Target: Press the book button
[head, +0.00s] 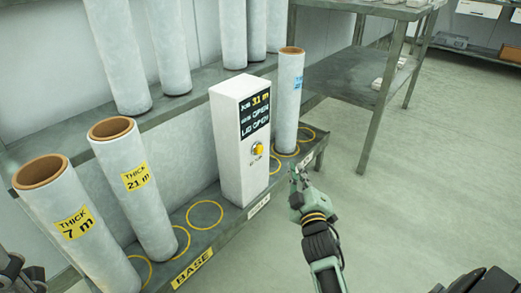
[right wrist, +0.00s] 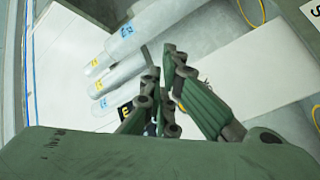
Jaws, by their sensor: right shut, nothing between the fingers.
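A white box (head: 232,150) stands upright on the bench shelf, with a dark display (head: 255,114) on its front. A round yellow button (head: 257,149) sits below the display; small lettering under it is too small to read. My right gripper (head: 296,178) is shut and empty, to the right of and lower than the button in the head view, apart from it in the picture. In the right wrist view the shut fingers (right wrist: 163,85) lie across the white box face (right wrist: 245,62), and the button does not show. A dark part of my left gripper (head: 14,272) shows at the lower left; its fingers are unclear.
Tubes labelled THICK 7 m (head: 75,225) and THICK 21 m (head: 135,185) lean left of the box. Another tube (head: 288,100) stands at its right. Yellow rings (head: 205,202) mark the shelf. The floor (head: 430,170) at right is clear.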

